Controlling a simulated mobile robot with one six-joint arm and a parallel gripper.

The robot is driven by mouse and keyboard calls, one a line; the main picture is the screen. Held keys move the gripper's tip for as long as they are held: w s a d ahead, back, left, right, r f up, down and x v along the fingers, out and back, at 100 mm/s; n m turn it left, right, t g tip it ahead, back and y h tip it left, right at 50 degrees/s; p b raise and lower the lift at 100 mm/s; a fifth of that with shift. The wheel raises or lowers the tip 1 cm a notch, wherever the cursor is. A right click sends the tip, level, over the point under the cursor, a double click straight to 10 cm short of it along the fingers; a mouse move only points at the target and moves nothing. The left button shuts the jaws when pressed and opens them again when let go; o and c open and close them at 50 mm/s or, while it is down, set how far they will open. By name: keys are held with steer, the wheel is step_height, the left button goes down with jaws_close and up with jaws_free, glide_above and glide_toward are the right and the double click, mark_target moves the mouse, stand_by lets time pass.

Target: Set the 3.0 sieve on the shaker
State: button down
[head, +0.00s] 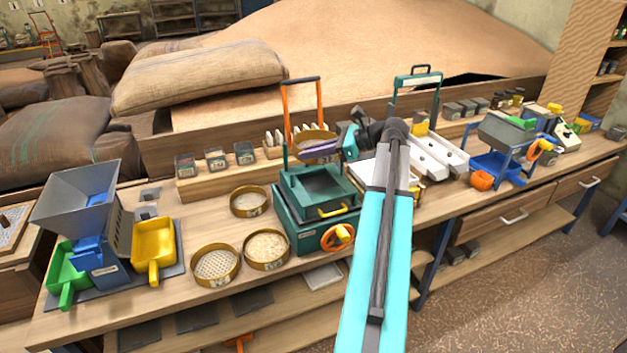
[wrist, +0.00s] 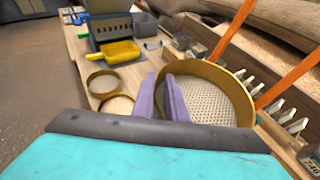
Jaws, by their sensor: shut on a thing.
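My gripper (head: 318,150), with purple fingers, is shut on the rim of a brass-coloured round sieve (head: 318,136). In the wrist view the sieve (wrist: 238,92) spreads to the right of the fingers (wrist: 163,97), its pale mesh showing; its size mark is not readable. The sieve is held above and behind a green machine (head: 312,222) with an orange handwheel, which looks like the shaker. Its square top (head: 320,184) is apart from the held sieve. Three other sieves stand on the bench left of it: one behind (head: 249,201), two in front (head: 215,264) (head: 266,248).
An orange upright frame (head: 320,102) stands close by the held sieve. A wooden rack (head: 215,181) with small jars lies behind the bench sieves. A hopper machine (head: 78,200) and yellow scoop (head: 153,247) are left. White troughs (head: 430,152) are right of my arm.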

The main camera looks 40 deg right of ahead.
steer(key=shift+w, duration=0.1)
step_height(320, 180, down, 6)
steer(key=p, duration=0.1)
steer(key=shift+f, duration=0.15)
stand_by(0.4)
steer(key=shift+f+p, duration=0.7)
steer(key=shift+f, duration=1.15)
steer(key=c, duration=1.7)
jaws_free()
steer(key=shift+f, duration=0.15)
